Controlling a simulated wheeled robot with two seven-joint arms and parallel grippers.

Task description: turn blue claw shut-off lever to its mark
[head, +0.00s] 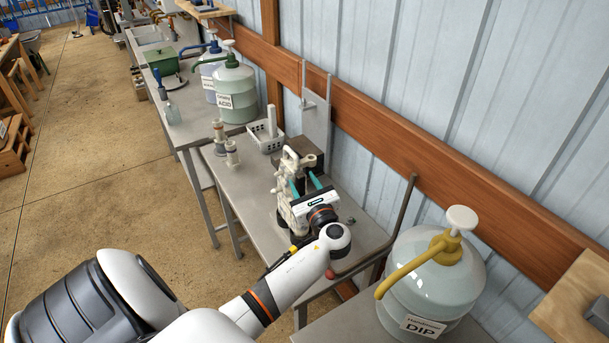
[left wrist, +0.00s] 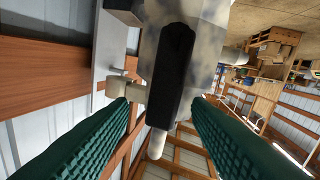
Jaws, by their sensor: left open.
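My left gripper (head: 301,177) reaches over the metal bench, its two teal fingers spread apart beside a whitish claw assembly (head: 284,198). In the left wrist view, the ridged fingers (left wrist: 160,103) stand open on either side of a black lever-like bar (left wrist: 172,75). The bar lies along a mottled pale body (left wrist: 212,38) with pale stubs at its side and end. I see gaps between the bar and both fingers, so it is not gripped. I see no clear blue on this claw and cannot make out a mark. My right gripper is not in view.
A metal bench (head: 243,190) carries a white basket (head: 262,140) and small pale fittings (head: 231,153). An upright metal plate (head: 316,120) stands behind the claw near the wall. A large dip jug (head: 432,285) with a yellow pump is at right; an acid jug (head: 236,85) is farther back.

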